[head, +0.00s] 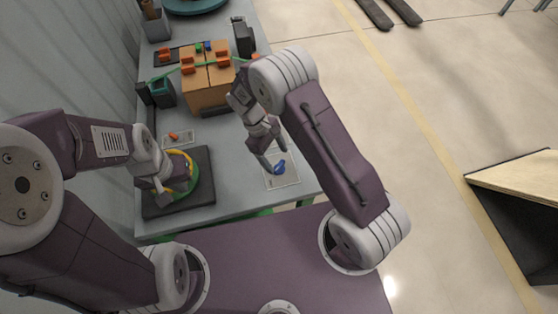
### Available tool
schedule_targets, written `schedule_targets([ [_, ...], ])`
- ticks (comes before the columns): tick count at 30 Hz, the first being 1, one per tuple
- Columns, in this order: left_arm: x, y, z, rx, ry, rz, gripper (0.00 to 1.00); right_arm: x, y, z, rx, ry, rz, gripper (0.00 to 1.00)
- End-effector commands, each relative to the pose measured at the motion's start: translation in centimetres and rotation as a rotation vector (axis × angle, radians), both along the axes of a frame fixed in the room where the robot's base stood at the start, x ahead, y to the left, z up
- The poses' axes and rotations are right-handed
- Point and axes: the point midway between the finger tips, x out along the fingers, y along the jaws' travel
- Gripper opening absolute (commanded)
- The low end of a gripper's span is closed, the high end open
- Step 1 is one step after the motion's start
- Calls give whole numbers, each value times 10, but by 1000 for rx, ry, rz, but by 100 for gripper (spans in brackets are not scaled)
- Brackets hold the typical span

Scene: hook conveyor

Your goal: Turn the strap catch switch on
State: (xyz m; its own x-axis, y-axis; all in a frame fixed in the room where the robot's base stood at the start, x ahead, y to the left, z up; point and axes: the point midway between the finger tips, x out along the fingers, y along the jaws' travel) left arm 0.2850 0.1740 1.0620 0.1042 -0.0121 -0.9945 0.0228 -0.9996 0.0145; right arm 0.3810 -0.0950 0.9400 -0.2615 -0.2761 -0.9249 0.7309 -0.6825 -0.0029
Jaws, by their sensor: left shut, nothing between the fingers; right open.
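A blue lever-like piece (281,168) sits on a white panel (287,181) at the bench's right edge. A small orange piece (174,135) sits on another pale panel (183,144) to the left. I cannot tell from their looks which is the strap catch switch. My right gripper (268,171) is open, with its fingers just left of the blue piece; I cannot tell whether they touch it. My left gripper (166,202) is shut and empty, over a dark plate (207,200) with a green and yellow ring (188,163), partly hidden by my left arm.
A cardboard box (207,95) with orange corner pieces and a green strap (165,73) stands further back on the grey bench (228,150). A dark post (243,38) stands behind it. A wall runs along the left. Floor to the right is open up to a wooden-topped platform (520,178).

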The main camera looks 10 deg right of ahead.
Motion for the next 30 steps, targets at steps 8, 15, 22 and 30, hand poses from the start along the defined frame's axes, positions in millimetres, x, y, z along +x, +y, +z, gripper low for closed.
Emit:
schedule_targets([
  [8,0,0,8,0,0,0,0,-9,-9,-31,0,0,1,73],
  [15,0,0,8,0,0,0,0,-9,-10,-34,1,-1,0,73],
  [22,0,0,8,0,0,0,0,-9,-10,-33,1,-1,0,12],
  [30,0,0,7,0,0,0,0,-8,-9,-33,3,-3,-30,10],
])
